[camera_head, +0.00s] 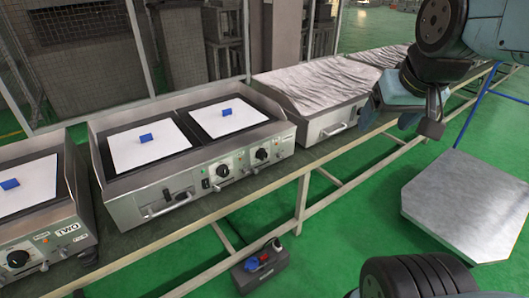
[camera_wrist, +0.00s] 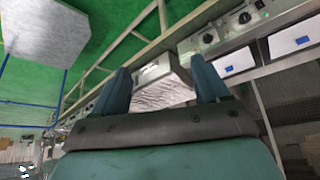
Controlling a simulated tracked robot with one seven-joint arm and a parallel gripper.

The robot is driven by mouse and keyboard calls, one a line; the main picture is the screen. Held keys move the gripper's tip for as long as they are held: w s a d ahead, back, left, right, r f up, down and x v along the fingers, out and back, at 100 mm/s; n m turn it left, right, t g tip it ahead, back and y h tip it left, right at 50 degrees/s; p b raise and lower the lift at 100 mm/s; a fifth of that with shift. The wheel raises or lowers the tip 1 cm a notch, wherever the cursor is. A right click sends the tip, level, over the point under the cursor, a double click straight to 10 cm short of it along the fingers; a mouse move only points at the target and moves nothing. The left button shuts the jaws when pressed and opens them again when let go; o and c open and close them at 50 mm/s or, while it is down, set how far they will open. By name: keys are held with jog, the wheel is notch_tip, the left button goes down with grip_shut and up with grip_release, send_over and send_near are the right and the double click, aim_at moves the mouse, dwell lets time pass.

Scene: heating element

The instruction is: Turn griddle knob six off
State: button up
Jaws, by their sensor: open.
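A double griddle (camera_head: 200,172) stands on the bench in the middle of the head view. Its front panel has two black round knobs, one near the middle (camera_head: 222,170) and one at the right (camera_head: 262,154). Their pointers and numbers are too small to read, so I cannot tell which is knob six. Part of a griddle front with knobs (camera_wrist: 244,18) also shows in the wrist view. My gripper (camera_head: 402,112) is at the upper right, to the right of the double griddle and apart from its knobs. In the wrist view its two fingers (camera_wrist: 160,66) are spread and empty.
Another griddle labelled TWO (camera_head: 62,232) stands at the left. A unit with a crumpled silvery cover (camera_head: 312,82) stands right of the double griddle. A red, blue and black box (camera_head: 262,268) sits below the bench. A grey slab (camera_head: 470,205) lies right; green floor is clear between.

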jog(key=w+d+f+t, duration=0.1)
jog(key=w+f+t, duration=0.25)
jog(key=w, duration=1.65)
jog(key=w+a+f+n+t+y, duration=0.2)
jog(key=w+a+f+n, duration=0.1)
jog(key=w+f, duration=1)
jog(key=t+y, duration=0.3)
jog(key=y, duration=0.7)
send_near(265, 156)
jog(key=shift+n, duration=0.3)
jog(key=x, duration=0.9)
jog(key=shift+w+a, duration=0.15)
jog(key=c, duration=1)
